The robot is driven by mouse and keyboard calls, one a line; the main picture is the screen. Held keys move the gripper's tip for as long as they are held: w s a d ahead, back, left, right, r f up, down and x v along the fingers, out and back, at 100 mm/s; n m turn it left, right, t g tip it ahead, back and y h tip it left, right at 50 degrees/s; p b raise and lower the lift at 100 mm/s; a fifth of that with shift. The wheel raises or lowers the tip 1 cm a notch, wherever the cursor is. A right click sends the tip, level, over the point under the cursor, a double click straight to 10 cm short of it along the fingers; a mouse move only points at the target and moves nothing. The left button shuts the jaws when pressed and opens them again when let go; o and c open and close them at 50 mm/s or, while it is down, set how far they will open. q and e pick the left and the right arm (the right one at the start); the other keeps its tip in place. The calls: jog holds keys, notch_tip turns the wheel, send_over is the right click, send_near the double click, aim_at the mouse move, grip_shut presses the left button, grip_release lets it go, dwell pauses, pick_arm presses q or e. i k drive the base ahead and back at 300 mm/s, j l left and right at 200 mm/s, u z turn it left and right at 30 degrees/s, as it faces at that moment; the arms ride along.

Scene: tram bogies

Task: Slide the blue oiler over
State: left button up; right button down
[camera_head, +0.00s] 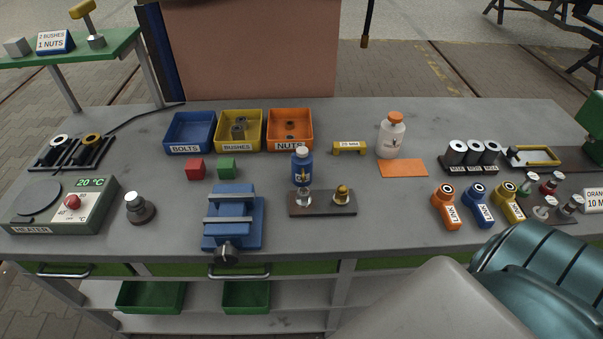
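I cannot tell whether the oiler touches this tray. Neither of my grippers is in view.
A blue vise (233,218) stands to the oiler's left front, with red (195,169) and green (227,168) blocks behind it. Behind are blue, yellow and orange bins (290,146). To the right are a yellow gauge (349,148), white bottle (391,138) and orange mat (403,174).

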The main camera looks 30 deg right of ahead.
aim_at(303, 168)
jog(key=k+l+u, duration=0.2)
jog(key=l+u, duration=0.15)
jog(key=k+l+u, duration=0.2)
jog(key=u, duration=0.15)
jog(key=k+l+u, duration=0.25)
jog(key=u, duration=0.15)
jog(key=l, duration=0.1)
